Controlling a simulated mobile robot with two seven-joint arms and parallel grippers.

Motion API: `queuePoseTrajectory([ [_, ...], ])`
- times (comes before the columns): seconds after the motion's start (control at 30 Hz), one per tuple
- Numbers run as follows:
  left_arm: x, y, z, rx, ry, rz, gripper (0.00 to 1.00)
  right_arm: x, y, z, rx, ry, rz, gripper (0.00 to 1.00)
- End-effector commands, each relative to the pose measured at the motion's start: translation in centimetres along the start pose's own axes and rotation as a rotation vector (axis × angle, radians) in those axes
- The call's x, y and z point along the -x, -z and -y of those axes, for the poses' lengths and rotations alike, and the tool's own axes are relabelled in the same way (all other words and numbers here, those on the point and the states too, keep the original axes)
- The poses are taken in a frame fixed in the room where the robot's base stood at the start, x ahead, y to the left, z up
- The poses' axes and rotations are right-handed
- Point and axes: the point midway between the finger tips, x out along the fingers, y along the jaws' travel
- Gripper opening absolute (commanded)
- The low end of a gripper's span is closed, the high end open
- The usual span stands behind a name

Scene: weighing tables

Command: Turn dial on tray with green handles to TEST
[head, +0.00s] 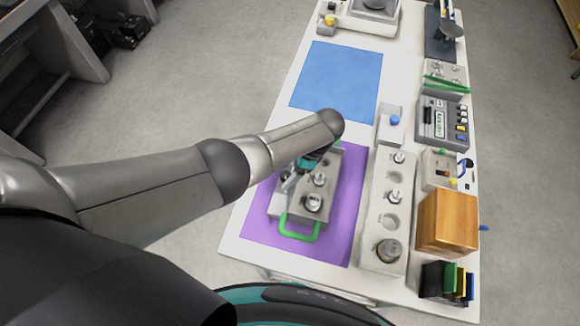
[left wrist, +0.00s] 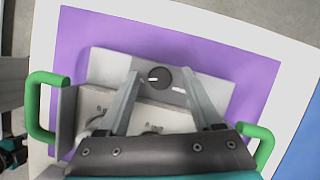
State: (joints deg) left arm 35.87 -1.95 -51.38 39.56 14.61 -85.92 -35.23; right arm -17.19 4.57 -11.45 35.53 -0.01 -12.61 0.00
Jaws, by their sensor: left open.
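The tray with green handles (head: 300,212) lies on a purple mat (head: 345,205) in the head view, partly hidden by my left arm. In the left wrist view its grey body (left wrist: 110,66) shows with a green handle (left wrist: 34,105) at the left and another (left wrist: 262,145) at the right. A black dial (left wrist: 159,78) with a white pointer mark is on the tray. My left gripper (left wrist: 162,82) is open, its fingers on either side of the dial. I cannot tell whether they touch it. No TEST lettering is readable. My right gripper is not in view.
A long grey block (head: 374,220) with several metal weights stands right of the mat. Beyond it are a wooden box (head: 447,222) and a keypad device (head: 441,122). A blue mat (head: 338,80) farther back is bare.

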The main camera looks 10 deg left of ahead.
Motion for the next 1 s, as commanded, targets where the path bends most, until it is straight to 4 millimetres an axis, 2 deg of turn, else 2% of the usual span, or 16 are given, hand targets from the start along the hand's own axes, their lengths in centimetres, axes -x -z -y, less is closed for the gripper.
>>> queuePoseTrajectory([
  [0.17, 1.8, 0.0, 0.0, 0.0, 0.001, -0.003, 0.67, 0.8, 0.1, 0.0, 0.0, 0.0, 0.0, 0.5],
  [0.5, 9.8, 0.0, 0.1, 0.0, 0.003, -0.005, 0.67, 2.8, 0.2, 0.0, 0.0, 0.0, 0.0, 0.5],
  [0.7, 13.4, 0.0, 0.1, 0.0, 0.003, -0.003, 0.67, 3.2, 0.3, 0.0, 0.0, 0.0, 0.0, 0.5],
  [0.83, 14.7, 0.1, 0.0, 0.0, 0.002, -0.002, 0.67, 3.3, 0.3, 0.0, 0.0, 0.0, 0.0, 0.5],
  [1.0, 15.2, 0.0, 0.0, 0.0, 0.0, -0.001, 0.67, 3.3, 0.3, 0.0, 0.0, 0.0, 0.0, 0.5],
])
